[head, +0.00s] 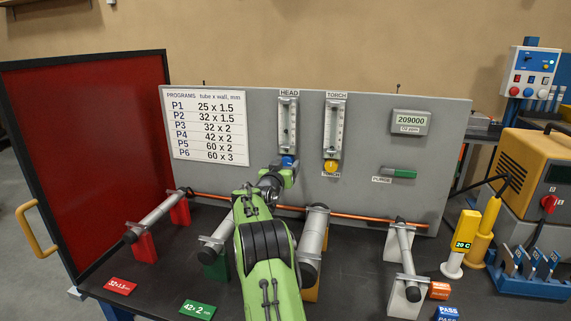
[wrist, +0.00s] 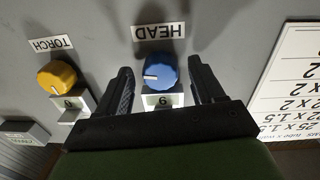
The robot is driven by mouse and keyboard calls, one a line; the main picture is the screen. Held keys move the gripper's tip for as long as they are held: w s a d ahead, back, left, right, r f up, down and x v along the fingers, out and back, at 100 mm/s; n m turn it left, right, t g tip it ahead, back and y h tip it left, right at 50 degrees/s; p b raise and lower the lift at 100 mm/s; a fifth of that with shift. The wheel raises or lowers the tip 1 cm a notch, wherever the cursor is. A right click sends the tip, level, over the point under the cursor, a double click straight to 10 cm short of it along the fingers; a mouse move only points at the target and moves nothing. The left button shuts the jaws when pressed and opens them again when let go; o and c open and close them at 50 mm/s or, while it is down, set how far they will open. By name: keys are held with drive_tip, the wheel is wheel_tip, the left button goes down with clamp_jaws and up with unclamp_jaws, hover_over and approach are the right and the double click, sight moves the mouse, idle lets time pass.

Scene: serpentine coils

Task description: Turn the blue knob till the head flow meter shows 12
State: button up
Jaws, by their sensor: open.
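The head flow meter (head: 288,125) is a clear upright tube under the HEAD label on the grey panel. The blue knob (head: 288,161) is at its foot, partly hidden by my gripper (head: 286,170). In the wrist view, which is upside down, the blue knob (wrist: 161,72) sits between the two fingers of my gripper (wrist: 163,85). The fingers are open, one on each side, with a small gap to the knob. The knob's white mark points left there. A white plate (wrist: 163,100) beside the knob shows one digit, 6 or 9; I cannot tell which.
The torch flow meter (head: 334,130) and its yellow knob (head: 331,166) are just right of the head meter; the yellow knob (wrist: 57,76) is left in the wrist view. A copper tube (head: 350,216) runs low along the panel. Tube stands fill the bench (head: 345,290) below.

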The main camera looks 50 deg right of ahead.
drive_tip(key=shift+w+d, duration=0.1)
drive_tip(key=shift+d, duration=0.15)
drive_tip(key=c, duration=1.1)
drive_tip(key=shift+o, duration=0.2)
drive_tip(key=shift+b, duration=0.35)
drive_tip(key=shift+f+m+b, duration=0.1)
drive_tip(key=shift+m+b, duration=0.7)
drive_tip(key=shift+m, duration=0.3)
drive_tip(key=shift+w+m+b, duration=0.1)
drive_tip(key=shift+m+b, duration=0.95)
drive_tip(key=shift+m, duration=0.65)
